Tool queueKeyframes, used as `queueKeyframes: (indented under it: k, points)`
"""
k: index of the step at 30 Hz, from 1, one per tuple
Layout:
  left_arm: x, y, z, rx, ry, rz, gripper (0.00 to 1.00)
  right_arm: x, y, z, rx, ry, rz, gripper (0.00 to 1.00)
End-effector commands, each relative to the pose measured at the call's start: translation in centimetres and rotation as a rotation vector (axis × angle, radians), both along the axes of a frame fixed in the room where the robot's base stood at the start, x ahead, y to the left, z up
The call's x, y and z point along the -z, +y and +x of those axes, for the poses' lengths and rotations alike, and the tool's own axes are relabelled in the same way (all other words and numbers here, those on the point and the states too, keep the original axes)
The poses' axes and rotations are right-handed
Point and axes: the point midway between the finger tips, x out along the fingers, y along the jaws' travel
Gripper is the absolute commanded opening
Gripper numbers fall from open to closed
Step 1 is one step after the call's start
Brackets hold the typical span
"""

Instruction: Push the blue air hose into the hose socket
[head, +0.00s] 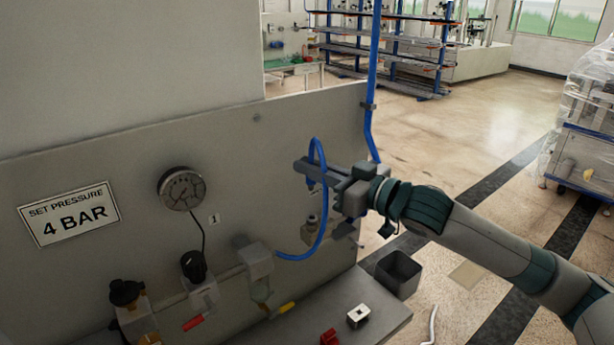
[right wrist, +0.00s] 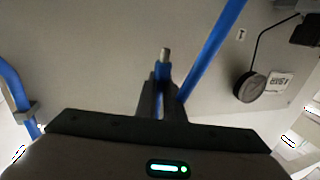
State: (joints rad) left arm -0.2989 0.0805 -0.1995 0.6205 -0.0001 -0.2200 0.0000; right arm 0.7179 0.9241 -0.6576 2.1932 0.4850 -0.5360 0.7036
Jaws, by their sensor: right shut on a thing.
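The blue air hose (head: 322,235) leaves the regulator unit low on the grey panel, curves right and loops up to my right gripper (head: 306,172). The gripper is shut on the hose in front of the panel's right part. In the right wrist view, the hose's blue end with a grey metal tip (right wrist: 165,57) sticks out past the closed fingers (right wrist: 160,98); the hose also runs up to the right (right wrist: 212,45). A small metal fitting (head: 312,224) shows below the gripper; I cannot tell whether it is the hose socket. My left gripper is not in view.
The panel carries a round gauge (head: 181,188), a "4 BAR" sign (head: 70,213) and regulator units (head: 198,285). A fixed blue pipe (head: 373,80) runs down its right edge. A dark bin (head: 398,273) stands right of the shelf (head: 385,313), which holds small blocks.

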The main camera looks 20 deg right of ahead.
Motion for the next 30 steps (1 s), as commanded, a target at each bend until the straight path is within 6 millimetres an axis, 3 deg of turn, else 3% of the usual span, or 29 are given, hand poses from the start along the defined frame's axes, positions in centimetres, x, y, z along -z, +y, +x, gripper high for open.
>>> queueKeyframes:
  k: [14, 30]
  points:
    - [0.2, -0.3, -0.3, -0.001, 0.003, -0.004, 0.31, 0.3, 0.0, 0.0, 0.001, 0.001, -0.001, 0.00]
    - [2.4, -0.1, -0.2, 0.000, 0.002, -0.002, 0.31, 3.9, 0.0, 0.0, 0.001, 0.000, 0.000, 0.00]
